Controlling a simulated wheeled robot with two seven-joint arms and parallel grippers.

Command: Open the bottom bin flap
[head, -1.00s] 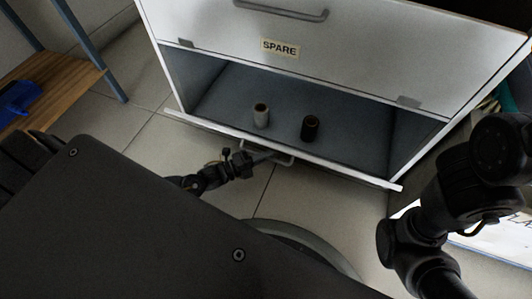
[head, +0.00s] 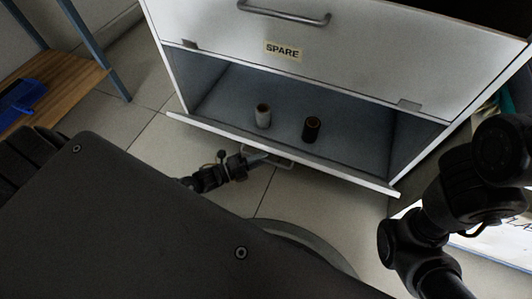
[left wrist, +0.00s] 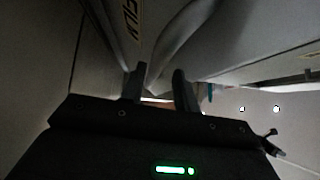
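The bottom bin flap (head: 330,166) is a white panel hinged low on the cabinet. It hangs open and is seen nearly edge-on, so its front face is hidden in the head view. Its handle (head: 284,163) shows just below the edge. My left gripper (head: 262,158) is at the handle's left part. In the left wrist view its two fingers (left wrist: 160,82) stand apart, with the curved grey handle (left wrist: 182,42) running down towards the gap; I cannot tell whether they touch it. My right arm is at the right edge, its gripper out of view.
Inside the open bin stand a grey pipe piece (head: 263,116) and a dark brown one (head: 311,130). Above is a closed flap labelled SPARE (head: 283,51) with a handle (head: 284,14). A wooden shelf (head: 62,86) is at left.

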